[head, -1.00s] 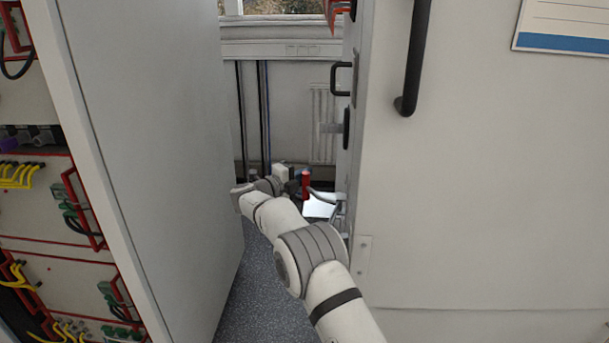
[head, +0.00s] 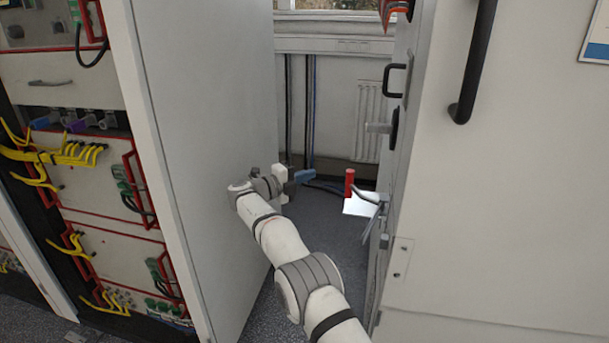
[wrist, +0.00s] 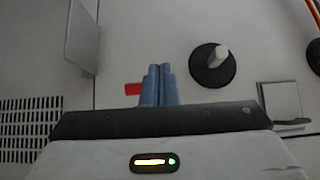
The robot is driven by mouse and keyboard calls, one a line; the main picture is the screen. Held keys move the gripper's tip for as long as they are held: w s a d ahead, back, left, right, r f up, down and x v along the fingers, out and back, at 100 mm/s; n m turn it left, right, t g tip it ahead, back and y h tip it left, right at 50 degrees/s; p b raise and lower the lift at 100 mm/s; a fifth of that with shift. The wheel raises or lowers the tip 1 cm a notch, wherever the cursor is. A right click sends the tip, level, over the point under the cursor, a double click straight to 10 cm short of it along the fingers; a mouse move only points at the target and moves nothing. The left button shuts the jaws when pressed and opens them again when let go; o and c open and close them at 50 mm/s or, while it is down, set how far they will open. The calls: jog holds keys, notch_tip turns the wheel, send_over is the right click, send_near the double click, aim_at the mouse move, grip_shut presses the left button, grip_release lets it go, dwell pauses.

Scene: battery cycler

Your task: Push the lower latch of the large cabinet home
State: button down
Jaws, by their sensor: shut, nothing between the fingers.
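The lower latch (head: 349,183) has a red grip standing upright on a metal lever. It sticks out from the narrow face of the large cabinet (head: 480,190), low down. My gripper (head: 311,175) is shut and empty, its blue fingers pointing right toward the red grip, with a visible gap between them in the head view. In the wrist view my closed fingers (wrist: 159,70) point at the pale cabinet face. A red piece, seemingly the latch grip (wrist: 132,89), shows just left of the fingers, partly hidden. I cannot tell whether they touch.
A black round knob with a pale peg (wrist: 213,65) is right of my fingers. A grey panel (head: 205,140) stands close left of my arm, beside a rack with yellow cables (head: 75,155). Another red handle (head: 394,8) is high on the cabinet. The gap between panel and cabinet is narrow.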

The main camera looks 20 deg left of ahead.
jog(key=a, duration=0.1)
jog(key=m+t+y+b, duration=0.3)
jog(key=m+y+b, duration=0.35)
jog(key=m, duration=0.75)
send_near(349, 178)
jog(key=shift+h, duration=0.25)
jog(key=x, duration=0.6)
jog(key=shift+w+a+b, duration=0.15)
jog(key=shift+w+b, duration=0.2)
jog(key=shift+w, duration=0.1)
